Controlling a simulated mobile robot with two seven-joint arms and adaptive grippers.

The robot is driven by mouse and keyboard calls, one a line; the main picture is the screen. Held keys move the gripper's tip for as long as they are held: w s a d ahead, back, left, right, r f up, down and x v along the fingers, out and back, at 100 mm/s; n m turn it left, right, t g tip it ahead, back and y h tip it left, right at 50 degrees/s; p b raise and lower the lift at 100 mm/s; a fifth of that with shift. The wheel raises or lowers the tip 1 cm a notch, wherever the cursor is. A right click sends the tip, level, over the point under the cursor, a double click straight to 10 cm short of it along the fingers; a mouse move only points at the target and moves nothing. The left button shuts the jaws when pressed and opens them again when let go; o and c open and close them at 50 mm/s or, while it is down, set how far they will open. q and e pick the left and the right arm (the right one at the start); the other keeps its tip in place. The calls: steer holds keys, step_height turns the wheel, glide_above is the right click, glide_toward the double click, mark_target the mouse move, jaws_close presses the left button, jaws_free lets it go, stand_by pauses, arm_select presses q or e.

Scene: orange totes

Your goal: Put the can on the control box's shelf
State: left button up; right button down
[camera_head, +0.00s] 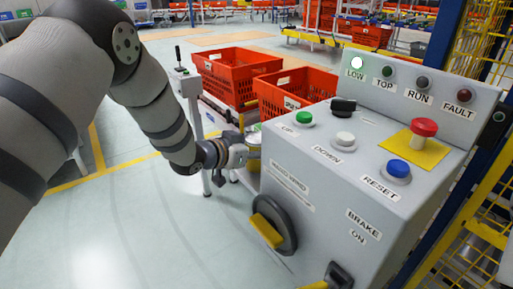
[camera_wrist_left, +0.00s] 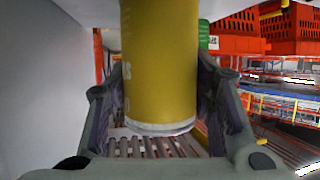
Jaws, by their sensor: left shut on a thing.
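The yellow can (camera_wrist_left: 160,65) stands upright between the fingers of my left gripper (camera_wrist_left: 160,110) in the left wrist view, and the gripper is shut on it. The top of the can is cut off by the picture's upper edge. In the head view my left gripper (camera_head: 240,155) is beside the left side of the grey control box (camera_head: 290,160), partly hidden by it. The control box's shelf cannot be made out with certainty in the head view. In the wrist view a slatted surface (camera_wrist_left: 150,147) shows below and beyond the can.
Orange totes (camera_head: 235,72) and (camera_head: 295,88) stand behind the control box. A small grey post with a lever (camera_head: 185,80) is left of them.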

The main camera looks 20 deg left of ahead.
arm_select(q)
steer(key=shift+r, duration=0.1)
steer(key=o, duration=1.4)
steer(key=shift+o, duration=0.2)
